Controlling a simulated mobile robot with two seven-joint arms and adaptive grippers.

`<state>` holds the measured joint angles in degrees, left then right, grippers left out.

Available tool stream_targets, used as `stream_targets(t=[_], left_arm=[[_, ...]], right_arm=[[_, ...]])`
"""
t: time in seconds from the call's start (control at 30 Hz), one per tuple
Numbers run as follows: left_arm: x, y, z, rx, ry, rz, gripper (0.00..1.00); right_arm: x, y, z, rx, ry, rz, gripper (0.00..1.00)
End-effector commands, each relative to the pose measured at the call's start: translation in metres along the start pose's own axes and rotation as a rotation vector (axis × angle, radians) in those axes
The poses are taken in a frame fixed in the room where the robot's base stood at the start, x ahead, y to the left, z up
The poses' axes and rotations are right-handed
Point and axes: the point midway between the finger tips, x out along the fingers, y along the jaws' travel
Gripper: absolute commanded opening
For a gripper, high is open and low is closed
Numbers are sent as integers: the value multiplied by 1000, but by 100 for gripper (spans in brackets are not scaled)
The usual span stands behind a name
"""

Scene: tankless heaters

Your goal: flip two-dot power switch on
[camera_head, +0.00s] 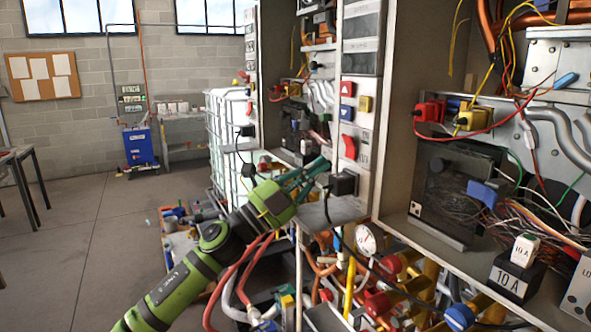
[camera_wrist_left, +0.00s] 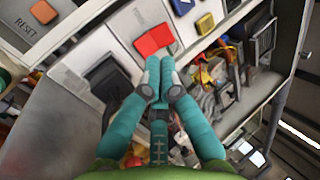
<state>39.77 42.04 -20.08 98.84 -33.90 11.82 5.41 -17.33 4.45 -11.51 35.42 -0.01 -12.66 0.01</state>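A red rocker switch (camera_head: 349,147) sits on the narrow grey panel at the front of the cabinet. It also shows in the left wrist view (camera_wrist_left: 155,40), just beyond my fingertips; no dots can be made out on it. My left gripper (camera_head: 322,170) has its teal fingers in front of the panel, below and left of the red switch. In the left wrist view its fingertips (camera_wrist_left: 160,68) are together with nothing between them. I cannot tell whether they touch the switch. My right gripper is not in view.
A blue switch (camera_head: 346,112) and a yellow button (camera_head: 365,104) sit above the red switch. A black plug (camera_head: 343,183) juts out below it, close to my fingers. Cables and pipes crowd the lower cabinet. The floor (camera_head: 70,250) at left is largely clear.

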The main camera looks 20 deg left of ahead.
Motion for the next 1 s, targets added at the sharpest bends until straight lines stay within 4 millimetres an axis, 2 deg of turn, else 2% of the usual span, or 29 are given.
stream_targets(t=[0.03, 0.1, 0.3, 1.0], left_arm=[[15, -5, 0, -2, 0, -2, 0], [27, -5, 0, -2, -1, -2, 0], [49, -2, 0, -2, 0, 0, 0], [58, -1, 0, 0, 0, 1, 0]], right_arm=[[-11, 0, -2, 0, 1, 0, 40], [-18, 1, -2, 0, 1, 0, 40], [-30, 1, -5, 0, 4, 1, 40], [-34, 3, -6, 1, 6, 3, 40]])
